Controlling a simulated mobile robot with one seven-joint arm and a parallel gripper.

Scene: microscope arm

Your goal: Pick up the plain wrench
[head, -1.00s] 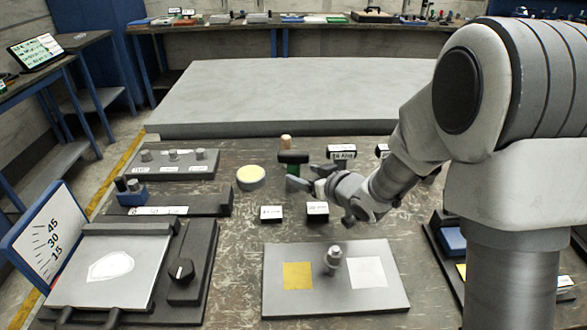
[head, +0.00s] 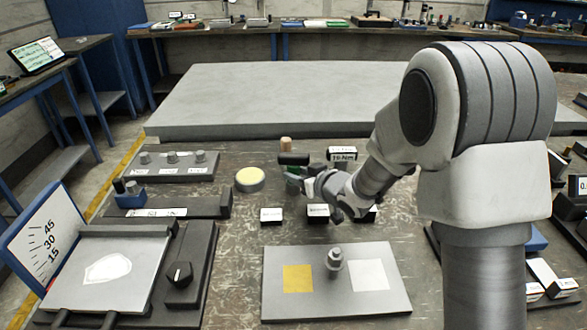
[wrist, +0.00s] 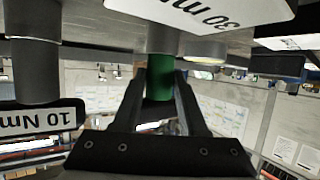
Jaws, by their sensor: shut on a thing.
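A dark tool with a green part (head: 293,159) is at the back middle of the workbench, and its plain green section shows in the wrist view (wrist: 158,87). My gripper (head: 298,179) is there, and in the wrist view its two fingers (wrist: 159,76) stand on either side of the green section, closed on it. No label is readable on this tool, so I cannot tell for sure that it is the plain wrench. A label reading 10 Nm (wrist: 40,118) and an upside-down one reading 30 Nm (wrist: 200,10) are close by in the wrist view.
A wooden-coloured knob (head: 286,144) stands just behind. Small labelled blocks (head: 271,215) are in front. A grey plate (head: 335,303) with yellow and white squares and a metal post (head: 335,258) lies nearer. A round cream-topped disc (head: 250,178) is to the left.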

